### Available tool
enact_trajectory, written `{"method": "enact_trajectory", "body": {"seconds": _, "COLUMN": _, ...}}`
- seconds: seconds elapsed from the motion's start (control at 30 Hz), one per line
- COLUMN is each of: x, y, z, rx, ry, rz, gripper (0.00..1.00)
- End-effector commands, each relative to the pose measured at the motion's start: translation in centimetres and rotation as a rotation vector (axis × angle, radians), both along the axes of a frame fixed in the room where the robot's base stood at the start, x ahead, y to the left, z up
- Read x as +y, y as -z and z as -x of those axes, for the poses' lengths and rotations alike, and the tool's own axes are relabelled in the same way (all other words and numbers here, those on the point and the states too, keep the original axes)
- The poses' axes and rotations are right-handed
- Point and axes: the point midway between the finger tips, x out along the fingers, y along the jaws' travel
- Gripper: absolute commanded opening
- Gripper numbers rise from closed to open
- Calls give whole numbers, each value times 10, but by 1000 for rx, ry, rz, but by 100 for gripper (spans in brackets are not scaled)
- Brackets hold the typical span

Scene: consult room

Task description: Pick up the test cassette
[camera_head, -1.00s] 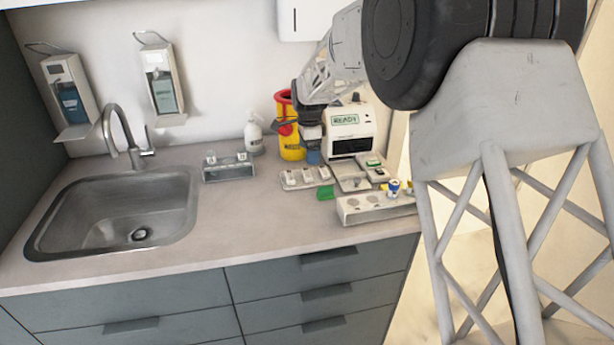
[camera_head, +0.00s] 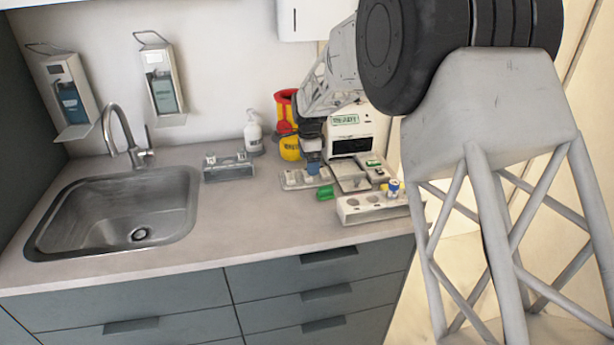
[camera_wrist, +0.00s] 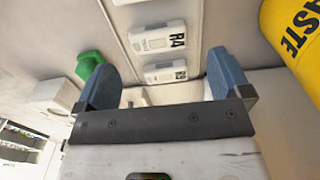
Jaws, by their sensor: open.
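My gripper (camera_head: 313,168) is open, its blue fingers low over a tray (camera_head: 286,184) of small white cassettes. In the wrist view my gripper (camera_wrist: 160,63) has one finger at each side of a white cassette (camera_wrist: 160,73) with a small, hard-to-read label. Its near part is hidden behind the gripper. I cannot tell whether the fingers reach down beside it; nothing is held. In the head view the gripper hides part of the tray.
A green object (camera_head: 325,192) lies beside the tray. A white analyser (camera_head: 350,122) and a yellow waste bin (camera_head: 289,148) stand behind; the bin is close in the wrist view (camera_wrist: 296,35). A white block (camera_head: 370,209) sits in front.

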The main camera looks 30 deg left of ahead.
Motion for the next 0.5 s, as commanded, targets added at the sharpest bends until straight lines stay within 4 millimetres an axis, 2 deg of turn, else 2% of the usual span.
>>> {"method": "enact_trajectory", "body": {"seconds": 0.23, "x": 0, "y": 30, "z": 0, "rx": 1, "ry": 0, "rz": 1, "gripper": 96}}
{"method": "enact_trajectory", "body": {"seconds": 0.5, "x": 0, "y": 39, "z": 1, "rx": 1, "ry": 0, "rz": 1, "gripper": 96}}
